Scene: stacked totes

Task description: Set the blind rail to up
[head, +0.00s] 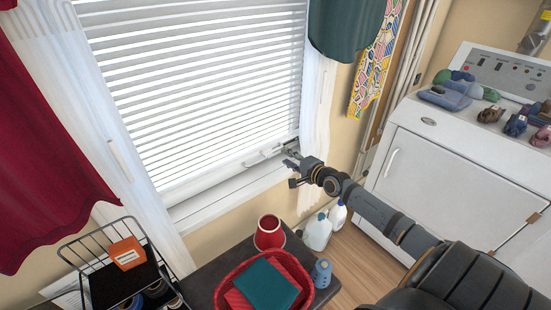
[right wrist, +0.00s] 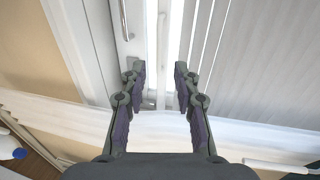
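The white blind covers the window, lowered close to the window's bottom frame. Its bottom rail (head: 226,165) runs along the lowest slats in the head view. My right gripper (head: 288,153) is at the rail's right end, by the window's lower right corner. In the right wrist view my right gripper (right wrist: 160,88) is open, one finger on each side of a pale narrow bar that looks like the rail (right wrist: 162,50). I cannot tell whether the fingers touch it. My left gripper is not in view.
A sheer curtain (head: 318,95) hangs at right. Below are a dark table (head: 205,278), a red pot (head: 269,233) and white bottles (head: 318,233). A white machine (head: 455,155) stands at right.

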